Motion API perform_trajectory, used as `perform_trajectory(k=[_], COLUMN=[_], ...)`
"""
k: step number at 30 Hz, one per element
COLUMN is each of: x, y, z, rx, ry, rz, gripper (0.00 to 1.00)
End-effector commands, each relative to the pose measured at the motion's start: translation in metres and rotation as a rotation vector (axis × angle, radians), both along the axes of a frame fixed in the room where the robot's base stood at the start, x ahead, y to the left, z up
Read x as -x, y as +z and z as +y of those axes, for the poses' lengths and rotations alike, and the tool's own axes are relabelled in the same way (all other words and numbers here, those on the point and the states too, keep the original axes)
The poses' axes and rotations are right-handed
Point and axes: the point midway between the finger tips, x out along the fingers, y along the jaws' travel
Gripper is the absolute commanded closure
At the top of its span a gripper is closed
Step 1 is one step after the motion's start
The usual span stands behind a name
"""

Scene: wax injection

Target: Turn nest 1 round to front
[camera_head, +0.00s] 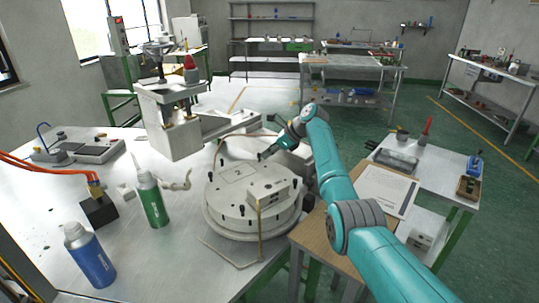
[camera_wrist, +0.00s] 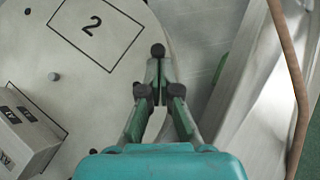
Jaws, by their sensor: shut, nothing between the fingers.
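The round pale turntable (camera_head: 222,208) stands on the metal bench, with several dark pegs around its rim. A pale metal block (camera_head: 268,188) sits on its near right part; the block (camera_wrist: 22,135) also shows at the left of the wrist view. An outlined nest marked 2 (camera_wrist: 93,28) is empty in the wrist view. Nest 1's number cannot be read. My gripper (camera_head: 263,156) is at the turntable's far right rim. In the wrist view my gripper (camera_wrist: 160,92) is shut and empty, its tips close beside a black-topped peg (camera_wrist: 157,50); contact cannot be told.
A white injection machine (camera_head: 170,118) stands behind the turntable. A green bottle (camera_head: 152,200), a blue bottle (camera_head: 88,255) and a dark block (camera_head: 98,212) stand to the left. A side table (camera_head: 432,185) with a clipboard is at the right. A brown hose (camera_wrist: 288,60) runs by my gripper.

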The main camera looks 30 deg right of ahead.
Motion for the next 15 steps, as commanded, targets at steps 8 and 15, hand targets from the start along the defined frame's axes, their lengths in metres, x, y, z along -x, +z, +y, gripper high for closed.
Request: perform_trajectory(k=[8,15], x=[-0.006,-0.015], y=[0.002,0.002], z=[0.008,0.020], rx=[-0.006,-0.007], ry=[0.114,0.136], rz=[-0.002,-0.005], gripper=[1.00,1.00])
